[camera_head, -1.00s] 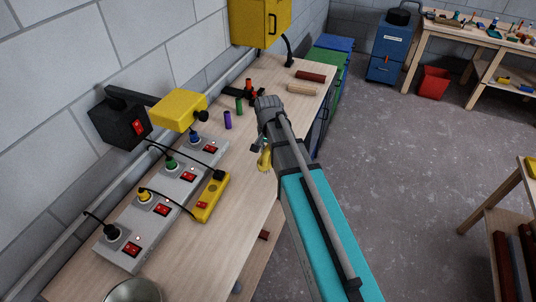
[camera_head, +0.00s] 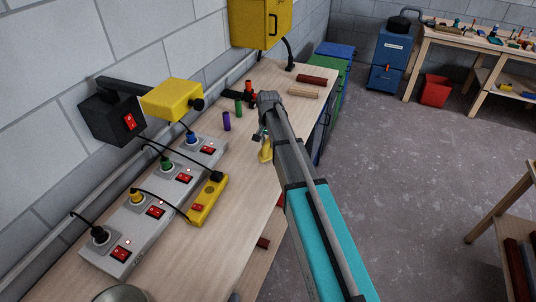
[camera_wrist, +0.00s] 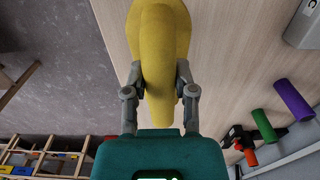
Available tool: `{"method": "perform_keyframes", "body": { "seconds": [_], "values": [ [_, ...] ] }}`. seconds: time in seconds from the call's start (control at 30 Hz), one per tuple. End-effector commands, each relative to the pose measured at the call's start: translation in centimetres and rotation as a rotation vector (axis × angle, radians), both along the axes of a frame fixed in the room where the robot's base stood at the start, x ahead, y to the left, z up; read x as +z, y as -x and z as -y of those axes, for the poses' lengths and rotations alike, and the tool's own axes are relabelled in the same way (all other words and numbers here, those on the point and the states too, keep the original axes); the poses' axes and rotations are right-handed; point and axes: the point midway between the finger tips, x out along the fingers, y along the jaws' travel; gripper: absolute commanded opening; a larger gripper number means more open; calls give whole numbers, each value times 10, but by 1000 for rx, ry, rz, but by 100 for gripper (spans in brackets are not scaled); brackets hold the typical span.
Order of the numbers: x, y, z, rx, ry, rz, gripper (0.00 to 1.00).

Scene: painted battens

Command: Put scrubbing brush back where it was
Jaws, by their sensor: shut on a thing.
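The scrubbing brush (camera_wrist: 158,50) shows in the wrist view as a long yellow body between the two fingers of my gripper (camera_wrist: 160,95). My gripper is shut on it. In the head view the yellow brush (camera_head: 266,150) shows beside my gripper (camera_head: 262,136), over the right edge of the wooden workbench (camera_head: 240,190). My arm hides part of the gripper and brush there. I cannot tell whether the brush touches the bench top.
A power strip (camera_head: 125,222) with plugs and red switches and a yellow socket block (camera_head: 207,199) with cables lie left of my gripper. Purple (camera_head: 226,121) and green (camera_head: 238,107) cylinders stand beyond. Red (camera_head: 311,79) and cream (camera_head: 304,93) battens lie at the bench's far end.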

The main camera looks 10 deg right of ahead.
Motion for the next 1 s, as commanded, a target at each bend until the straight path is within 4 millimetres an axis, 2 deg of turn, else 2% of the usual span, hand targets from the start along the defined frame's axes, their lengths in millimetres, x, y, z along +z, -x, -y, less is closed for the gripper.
{"method": "perform_keyframes", "body": {
  "seconds": [0.1,0.63,0.8,1.0],
  "values": [
    [-8,-6,1,0,0,0,0],
    [-11,-9,2,0,0,0,0],
    [-22,-17,3,0,0,0,0],
    [-40,-15,3,0,0,0,0]
  ]
}}
